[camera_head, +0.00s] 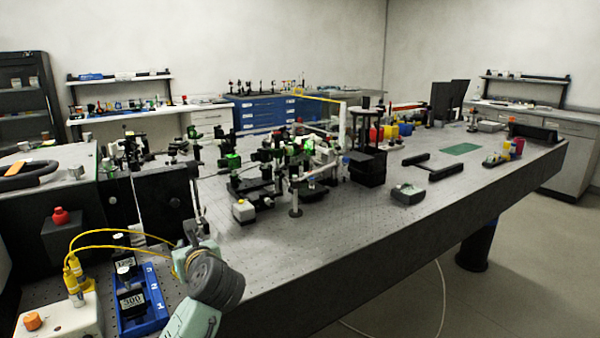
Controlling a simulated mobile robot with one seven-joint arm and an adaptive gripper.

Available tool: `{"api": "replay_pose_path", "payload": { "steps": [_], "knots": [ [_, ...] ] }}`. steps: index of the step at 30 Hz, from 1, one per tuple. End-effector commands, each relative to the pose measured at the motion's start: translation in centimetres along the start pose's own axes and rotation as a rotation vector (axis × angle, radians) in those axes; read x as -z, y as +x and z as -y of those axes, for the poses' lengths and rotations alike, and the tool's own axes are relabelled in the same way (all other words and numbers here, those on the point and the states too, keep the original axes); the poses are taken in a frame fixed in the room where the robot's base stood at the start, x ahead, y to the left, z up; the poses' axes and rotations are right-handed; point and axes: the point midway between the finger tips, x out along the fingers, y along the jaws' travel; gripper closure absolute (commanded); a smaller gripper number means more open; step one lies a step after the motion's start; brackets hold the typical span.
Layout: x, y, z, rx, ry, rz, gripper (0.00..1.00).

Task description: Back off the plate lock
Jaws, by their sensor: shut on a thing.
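My arm comes in from the bottom edge, and my gripper (192,232) is at its far end, beside the right edge of an upright black plate (165,190). The gripper is small and partly hidden by my own grey wrist. It is shut, apparently on the plate lock, which is too small and too hidden to make out clearly. A thin upright bar shows just above the gripper.
A blue tray (155,312) with black blocks marked 300 and 1200 lies left of my wrist. A white box (62,318) with yellow cables (110,232) is beside it. Crowded optics (290,165) stand behind. The bench (350,245) is clear at front right.

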Motion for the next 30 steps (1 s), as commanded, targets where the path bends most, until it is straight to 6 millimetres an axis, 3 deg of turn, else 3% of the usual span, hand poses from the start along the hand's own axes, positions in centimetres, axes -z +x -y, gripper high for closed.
{"api": "replay_pose_path", "payload": {
  "steps": [1,5,19,30],
  "knots": [
    [-0.6,0.2,-1.4,-0.032,-0.006,0.003,1.00],
    [-0.6,-0.1,-1.4,-0.032,-0.007,0.004,1.00],
    [0.8,-5.3,-0.6,-0.016,-0.004,0.006,1.00],
    [0.9,-5.8,-0.5,-0.013,-0.003,0.004,1.00]
  ]
}}
